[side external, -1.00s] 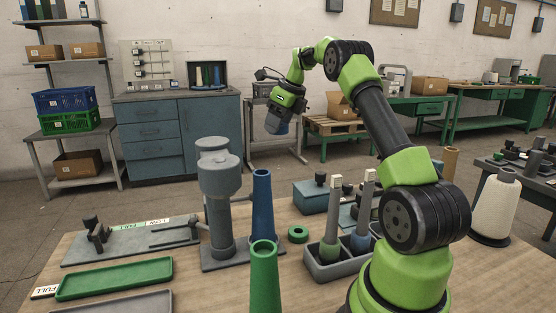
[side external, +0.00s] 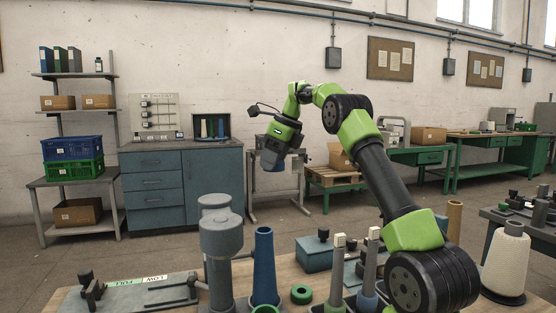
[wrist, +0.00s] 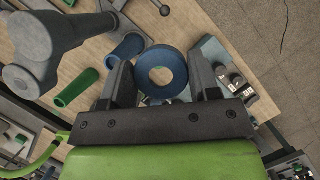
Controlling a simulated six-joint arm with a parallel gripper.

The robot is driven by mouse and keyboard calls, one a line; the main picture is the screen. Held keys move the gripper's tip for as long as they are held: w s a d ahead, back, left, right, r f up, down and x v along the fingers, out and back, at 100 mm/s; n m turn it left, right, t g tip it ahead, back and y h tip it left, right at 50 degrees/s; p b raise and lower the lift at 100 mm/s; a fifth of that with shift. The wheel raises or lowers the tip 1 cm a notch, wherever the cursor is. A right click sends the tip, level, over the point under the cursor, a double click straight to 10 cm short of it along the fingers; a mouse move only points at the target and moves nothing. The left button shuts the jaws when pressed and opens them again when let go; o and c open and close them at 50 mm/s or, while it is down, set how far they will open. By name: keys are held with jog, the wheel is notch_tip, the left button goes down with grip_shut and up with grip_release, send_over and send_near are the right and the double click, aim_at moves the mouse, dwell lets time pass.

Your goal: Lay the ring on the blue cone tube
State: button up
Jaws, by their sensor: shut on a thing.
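A blue ring (wrist: 162,72) sits between the two fingers of my gripper (wrist: 162,82) in the wrist view, and the gripper is shut on it. In the side view my gripper (side external: 270,160) is raised high, tilted downward, with the ring (side external: 271,162) at its end, small and partly hidden. The blue cone tube (side external: 264,262) stands upright on the table beside a grey column. The ring is well above and apart from it. The tube's lower end is hidden at the picture's bottom.
The grey column (side external: 219,255) stands close left of the blue tube. Two pale-topped tubes (side external: 338,270) stand further right. A blue-grey box (side external: 314,253) sits behind. The air around my gripper looks clear.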

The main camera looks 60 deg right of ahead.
jog(key=s+a+n+y, duration=0.1)
jog(key=s+a+n, duration=0.2)
jog(key=a, duration=0.8)
send_over(260, 229)
jog(key=f, duration=0.5)
jog(key=shift+s, duration=0.4)
jog(key=shift+f, duration=2.15)
jog(key=shift+f, duration=0.25)
jog(key=shift+f, duration=0.4)
jog(key=shift+f, duration=0.5)
jog(key=o, duration=1.2)
jog(key=shift+o, duration=0.2)
